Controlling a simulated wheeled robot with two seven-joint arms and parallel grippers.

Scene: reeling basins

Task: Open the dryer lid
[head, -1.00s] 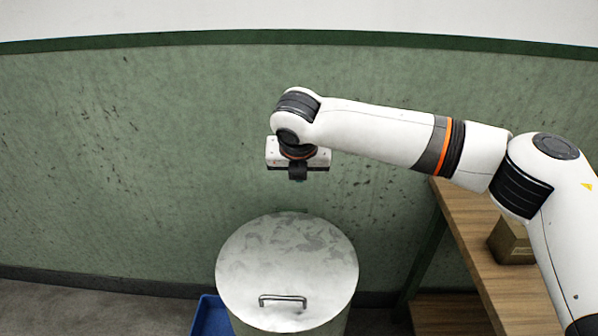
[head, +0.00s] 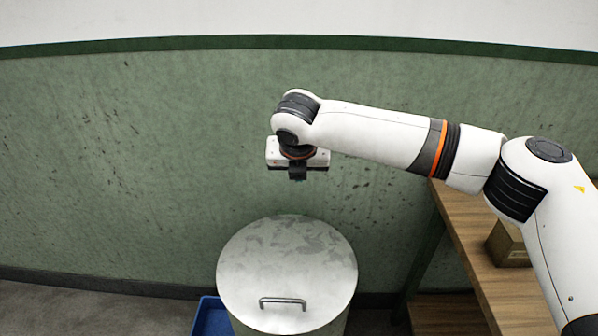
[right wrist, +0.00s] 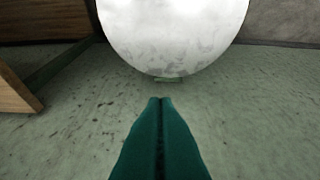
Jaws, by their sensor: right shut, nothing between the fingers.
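The dryer lid (head: 287,262) is a round, mottled grey metal disc lying flat and closed on top of the drum. Its bar handle (head: 283,301) is near the front edge. In the right wrist view the lid (right wrist: 172,35) is a bright disc at the top, with a small pale green piece (right wrist: 168,79) at its edge. My right gripper (head: 297,177) is above and behind the lid, apart from it, in front of the green wall. Its green fingers (right wrist: 160,100) are pressed together and empty. My left gripper is not in view.
A wooden table (head: 478,245) with a cardboard box (head: 510,247) stands to the right of the drum. A blue bin (head: 211,318) is on the floor at the drum's left. The green wall (head: 130,160) is close behind. The floor at left is clear.

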